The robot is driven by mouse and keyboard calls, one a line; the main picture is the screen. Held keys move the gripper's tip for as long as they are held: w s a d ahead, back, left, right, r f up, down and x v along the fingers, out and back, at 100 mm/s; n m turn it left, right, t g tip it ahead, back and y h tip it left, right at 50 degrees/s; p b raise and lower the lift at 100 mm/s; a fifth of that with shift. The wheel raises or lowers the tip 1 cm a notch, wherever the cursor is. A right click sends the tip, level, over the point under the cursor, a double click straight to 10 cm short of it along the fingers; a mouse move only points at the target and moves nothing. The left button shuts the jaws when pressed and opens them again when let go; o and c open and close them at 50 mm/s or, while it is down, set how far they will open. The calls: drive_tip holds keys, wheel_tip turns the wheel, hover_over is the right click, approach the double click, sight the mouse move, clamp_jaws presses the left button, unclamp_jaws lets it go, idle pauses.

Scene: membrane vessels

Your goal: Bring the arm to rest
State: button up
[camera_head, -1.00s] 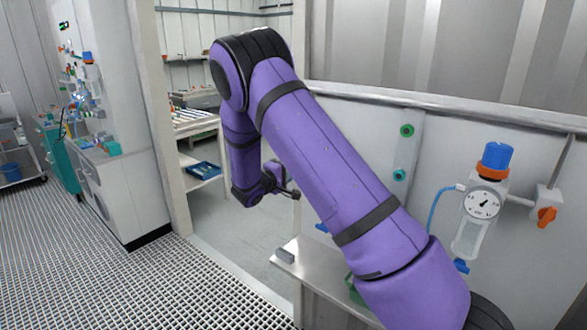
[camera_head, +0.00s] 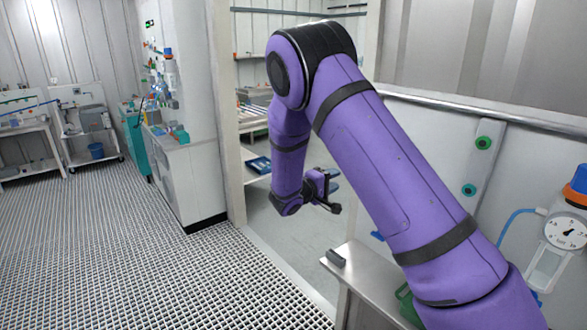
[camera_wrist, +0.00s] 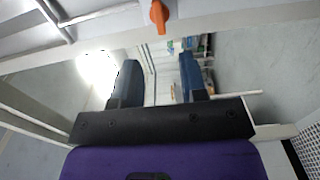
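My purple arm fills the middle and right of the head view. It rises from the lower right to a black-capped elbow, then bends down to the wrist. My gripper (camera_head: 336,190) hangs at its end, beyond the metal bench's left end, small and partly hidden. In the wrist view my gripper (camera_wrist: 158,75) has its two dark blue fingers well apart, with nothing between them. No held object shows.
A wall panel with a gauge (camera_head: 566,232) is at right. An orange handle (camera_wrist: 159,15) shows in the wrist view. Grated floor (camera_head: 130,260) at left is clear.

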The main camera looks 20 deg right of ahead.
drive_tip(key=s+d+r+m+g+y, duration=0.2)
drive_tip(key=s+r+g+y, duration=0.1)
drive_tip(key=s+r, duration=0.5)
drive_tip(key=s+d+r+m+g+y, duration=0.25)
drive_tip(key=s+r+y, duration=0.2)
drive_tip(key=s, duration=0.55)
drive_tip(key=s+a+r+t+y, duration=0.1)
drive_tip(key=s+a+r+y, duration=0.2)
drive_tip(key=s, duration=0.4)
drive_tip(key=s+a+r+t+y, duration=0.2)
drive_tip(key=s+a+y, duration=0.1)
drive_tip(key=s, duration=0.5)
drive_tip(key=s+a+r+t+y, duration=0.1)
drive_tip(key=s+a+r+y, duration=0.2)
drive_tip(key=s+a, duration=0.2)
drive_tip(key=s, duration=0.3)
drive_tip(key=shift+r+n+t, duration=0.35)
